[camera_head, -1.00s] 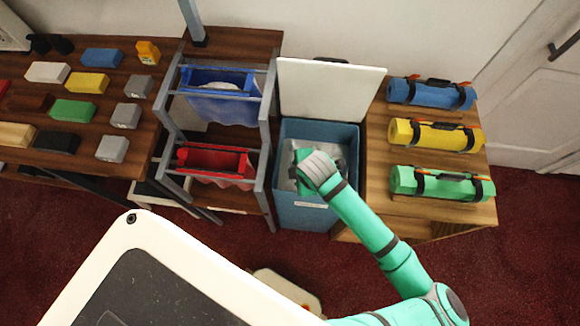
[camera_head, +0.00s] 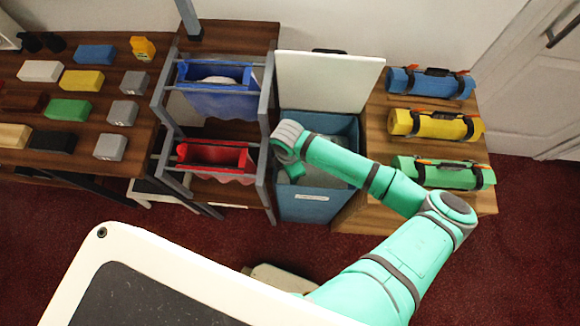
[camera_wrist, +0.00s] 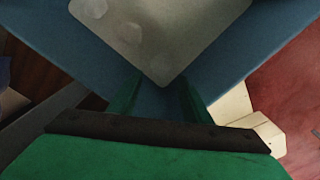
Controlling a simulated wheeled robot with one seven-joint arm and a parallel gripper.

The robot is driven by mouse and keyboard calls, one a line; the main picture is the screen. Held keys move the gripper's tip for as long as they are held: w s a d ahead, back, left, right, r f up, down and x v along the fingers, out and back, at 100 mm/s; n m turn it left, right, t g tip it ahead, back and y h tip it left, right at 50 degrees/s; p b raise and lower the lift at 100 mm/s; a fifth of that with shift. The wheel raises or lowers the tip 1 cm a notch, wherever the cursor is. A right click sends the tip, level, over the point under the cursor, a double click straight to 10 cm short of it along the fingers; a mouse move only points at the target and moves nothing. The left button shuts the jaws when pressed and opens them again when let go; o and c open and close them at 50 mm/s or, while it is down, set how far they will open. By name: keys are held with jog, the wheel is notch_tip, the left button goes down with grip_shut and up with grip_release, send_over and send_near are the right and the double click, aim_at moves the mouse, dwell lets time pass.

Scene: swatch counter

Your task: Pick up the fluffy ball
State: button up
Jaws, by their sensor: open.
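I cannot make out the fluffy ball for certain. In the wrist view, a few faint, pale round shapes (camera_wrist: 132,33) show on a grey surface inside the blue bin (camera_wrist: 55,30); I cannot tell whether one of them is the ball. In the head view, the open blue bin (camera_head: 303,205) stands in the middle with its white lid (camera_head: 325,82) raised behind it. My gripper (camera_wrist: 160,98) is open, with its two green fingers apart and nothing visible between them.
Blue (camera_head: 215,102) and red (camera_head: 205,165) hanging holders sit in a grey-framed rack left of the bin. Right of it, blue (camera_head: 430,84), yellow (camera_head: 435,124) and green (camera_head: 440,171) rolls lie on a wooden counter. Several coloured blocks cover the left table.

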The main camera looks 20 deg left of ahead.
jog(key=shift+w+d+f, duration=0.1)
jog(key=shift+d+f, duration=0.05)
jog(key=shift+f, duration=0.85)
jog(key=shift+w+d+f, duration=0.1)
jog(key=shift+d+f, duration=0.05)
jog(key=shift+f, duration=0.8)
jog(key=shift+d+f, duration=0.15)
jog(key=shift+f, duration=0.85)
jog(key=c, duration=0.4)
